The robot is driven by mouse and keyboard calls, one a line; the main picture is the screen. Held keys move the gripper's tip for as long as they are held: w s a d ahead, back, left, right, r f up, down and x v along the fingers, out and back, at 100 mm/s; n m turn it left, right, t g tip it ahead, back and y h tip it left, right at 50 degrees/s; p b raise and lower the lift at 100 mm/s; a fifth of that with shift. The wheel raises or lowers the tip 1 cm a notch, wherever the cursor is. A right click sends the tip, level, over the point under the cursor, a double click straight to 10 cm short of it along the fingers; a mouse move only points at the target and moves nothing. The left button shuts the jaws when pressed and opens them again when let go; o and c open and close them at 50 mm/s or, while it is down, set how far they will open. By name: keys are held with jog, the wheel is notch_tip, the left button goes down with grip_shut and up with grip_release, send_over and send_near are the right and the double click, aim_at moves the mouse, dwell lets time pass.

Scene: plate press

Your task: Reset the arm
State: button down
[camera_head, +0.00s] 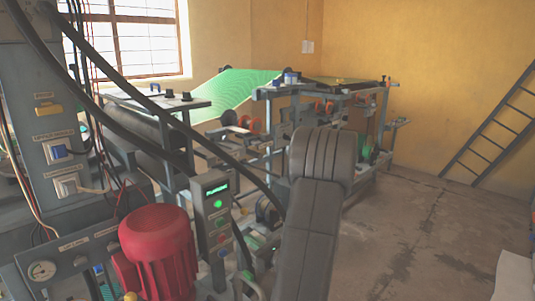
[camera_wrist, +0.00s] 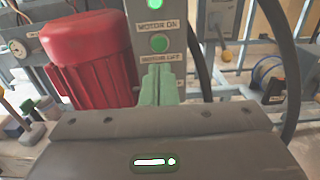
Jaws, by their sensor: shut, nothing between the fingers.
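In the wrist view my gripper (camera_wrist: 157,75) shows as two pale green fingers, closed together with nothing between them. The fingertips appear just below the "MOTOR OFF" label on the grey control post (camera_wrist: 146,14) and cover what lies behind them. A green button (camera_wrist: 159,43) sits between the "MOTOR ON" and "MOTOR OFF" labels. I cannot tell whether the fingers touch the post. In the head view my grey arm stands in front of the machine, and the gripper cannot be made out. The control post (camera_head: 213,210) shows there with a lit green display.
A red motor (camera_head: 158,250) stands left of the post, and also in the wrist view (camera_wrist: 90,60). Dark hoses (camera_head: 130,135) cross in front of the press frame (camera_head: 270,115), which carries a green sheet (camera_head: 232,90).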

jog(key=shift+s+d, duration=0.2)
